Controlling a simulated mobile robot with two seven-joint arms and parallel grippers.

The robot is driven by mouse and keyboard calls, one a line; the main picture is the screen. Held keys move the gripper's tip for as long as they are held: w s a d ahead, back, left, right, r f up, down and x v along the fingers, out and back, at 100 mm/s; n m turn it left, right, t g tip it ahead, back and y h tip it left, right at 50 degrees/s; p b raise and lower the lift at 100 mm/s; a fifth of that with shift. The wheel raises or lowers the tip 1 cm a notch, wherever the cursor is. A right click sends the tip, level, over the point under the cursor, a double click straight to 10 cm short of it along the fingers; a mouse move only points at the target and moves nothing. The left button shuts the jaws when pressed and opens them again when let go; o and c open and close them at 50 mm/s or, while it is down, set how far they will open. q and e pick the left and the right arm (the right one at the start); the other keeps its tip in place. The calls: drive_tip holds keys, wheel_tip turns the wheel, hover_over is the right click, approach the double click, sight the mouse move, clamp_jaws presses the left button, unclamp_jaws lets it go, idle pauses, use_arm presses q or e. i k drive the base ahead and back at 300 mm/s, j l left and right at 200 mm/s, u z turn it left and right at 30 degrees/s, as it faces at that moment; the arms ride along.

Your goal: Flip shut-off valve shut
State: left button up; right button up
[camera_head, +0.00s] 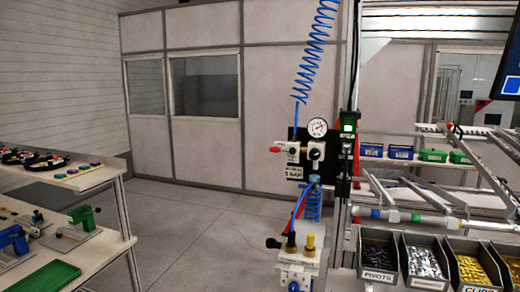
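The air unit (315,151) hangs on a dark panel in the middle of the view, with a round white pressure gauge (317,127) at its top. A small red part (275,149), which looks like the shut-off valve's handle, sticks out to the left of the panel. At this size I cannot tell whether the valve is open or shut. A coiled blue hose (313,50) comes down from above to the panel. Neither of my grippers is in view.
A white fixture with a yellow knob (310,243) stands below the panel. Bins of pivots (378,276) and other small parts stand at the lower right. A shelved bench (100,180) with a green tray (45,278) is at the left. The floor (200,230) between is clear.

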sight(274, 150)
drive_tip(key=j+z, duration=0.15)
drive_tip(key=j, duration=0.75)
drive_tip(key=i+j+z, duration=0.2)
drive_tip(key=i+j, duration=0.15)
drive_tip(key=j, duration=0.3)
drive_tip(key=i+j, duration=0.15)
drive_tip(key=j, duration=0.2)
drive_tip(key=i+j+z, duration=0.2)
drive_tip(key=i+j, duration=0.15)
drive_tip(key=i, duration=0.15)
